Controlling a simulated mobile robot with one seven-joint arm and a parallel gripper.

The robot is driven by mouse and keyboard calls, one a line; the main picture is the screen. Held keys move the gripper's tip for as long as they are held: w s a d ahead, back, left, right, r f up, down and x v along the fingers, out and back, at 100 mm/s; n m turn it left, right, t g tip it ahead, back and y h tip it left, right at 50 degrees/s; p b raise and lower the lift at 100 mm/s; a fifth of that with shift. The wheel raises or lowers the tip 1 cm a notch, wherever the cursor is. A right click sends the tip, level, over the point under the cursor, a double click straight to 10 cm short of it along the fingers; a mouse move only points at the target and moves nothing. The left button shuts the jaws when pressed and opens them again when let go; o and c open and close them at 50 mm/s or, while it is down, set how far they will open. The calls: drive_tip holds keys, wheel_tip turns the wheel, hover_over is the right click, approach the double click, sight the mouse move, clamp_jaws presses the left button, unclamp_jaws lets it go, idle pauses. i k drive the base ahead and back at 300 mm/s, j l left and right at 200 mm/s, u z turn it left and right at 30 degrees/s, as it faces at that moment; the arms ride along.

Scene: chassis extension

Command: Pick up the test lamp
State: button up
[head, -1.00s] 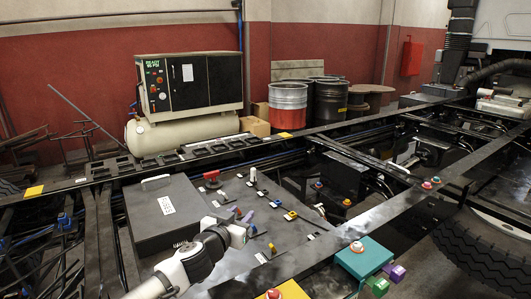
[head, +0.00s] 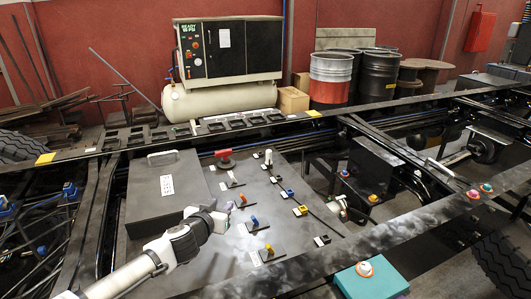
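No object can be told for certain as the test lamp. A small upright white piece (head: 268,157) stands at the back of the dark work plate (head: 222,262), next to a red-handled piece (head: 224,157); what the white piece is, I cannot tell. My gripper (head: 226,212) is low over the front left part of the plate, beside the dark box. A small purple bit (head: 229,205) shows right at its tip, partly hidden by it. The fingers are too small and turned away to show whether they are open, shut or holding anything.
A dark lidded box (head: 165,205) stands left on the plate. Small blue (head: 242,198) and yellow (head: 301,210) handled fittings stand to the right of my gripper. A teal box (head: 368,281) with a button is at front right. Black chassis rails (head: 420,215) border the plate.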

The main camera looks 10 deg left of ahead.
sight(268, 152)
drive_tip(key=i+l+u, duration=0.3)
drive_tip(key=i+l, duration=0.15)
drive_tip(key=l, duration=0.3)
drive_tip(key=i+l+u, duration=0.15)
drive_tip(key=l, duration=0.25)
drive_tip(key=i+l+u, duration=0.15)
drive_tip(key=l, duration=0.3)
drive_tip(key=i+l+u, duration=0.2)
drive_tip(key=l, duration=0.25)
drive_tip(key=i+l+u, duration=0.15)
drive_tip(key=l, duration=0.35)
drive_tip(key=i+l+u, duration=0.15)
drive_tip(key=l, duration=0.35)
drive_tip(key=l+u, duration=0.15)
drive_tip(key=l, duration=0.35)
drive_tip(key=i, duration=0.05)
